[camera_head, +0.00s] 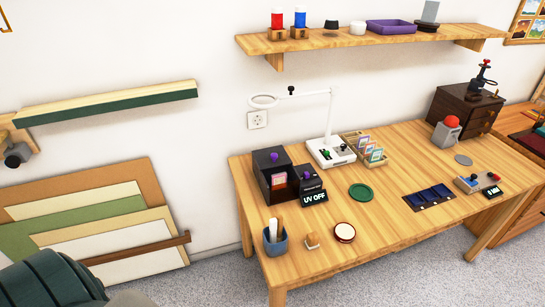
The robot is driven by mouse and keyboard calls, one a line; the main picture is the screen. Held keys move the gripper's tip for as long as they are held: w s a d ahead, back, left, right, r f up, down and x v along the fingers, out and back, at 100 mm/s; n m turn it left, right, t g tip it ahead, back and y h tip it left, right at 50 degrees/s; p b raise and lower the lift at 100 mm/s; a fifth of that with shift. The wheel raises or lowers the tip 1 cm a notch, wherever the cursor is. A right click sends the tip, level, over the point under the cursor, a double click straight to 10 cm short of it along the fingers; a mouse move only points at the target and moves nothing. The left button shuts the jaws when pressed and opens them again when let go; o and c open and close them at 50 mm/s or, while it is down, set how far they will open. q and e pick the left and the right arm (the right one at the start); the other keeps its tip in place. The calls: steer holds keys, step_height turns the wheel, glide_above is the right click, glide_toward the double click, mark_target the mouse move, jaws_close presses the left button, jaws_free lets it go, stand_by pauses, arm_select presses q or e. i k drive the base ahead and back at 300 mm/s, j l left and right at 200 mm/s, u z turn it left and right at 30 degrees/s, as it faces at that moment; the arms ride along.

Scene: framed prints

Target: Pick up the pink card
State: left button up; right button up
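A small card with a pink-red face (279,182) shows in the front opening of a black box (264,165) with a purple knob, at the left of the wooden table. More small cards (370,148) stand in a light wooden rack (351,137) behind the middle of the table; their faces look pinkish and teal, but they are too small to tell apart surely. I cannot tell which card is the pink card. Neither of my grippers is in view.
A shelf (350,41) hangs above.

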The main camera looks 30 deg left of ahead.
mark_target(281, 177)
steer(key=i+l+u, duration=0.15)
steer(key=u, duration=0.3)
steer(key=i+l+u, duration=0.1)
steer(key=u, duration=0.3)
steer(key=l+u, duration=0.45)
steer(key=i+j, duration=0.05)
steer(key=j, duration=0.05)
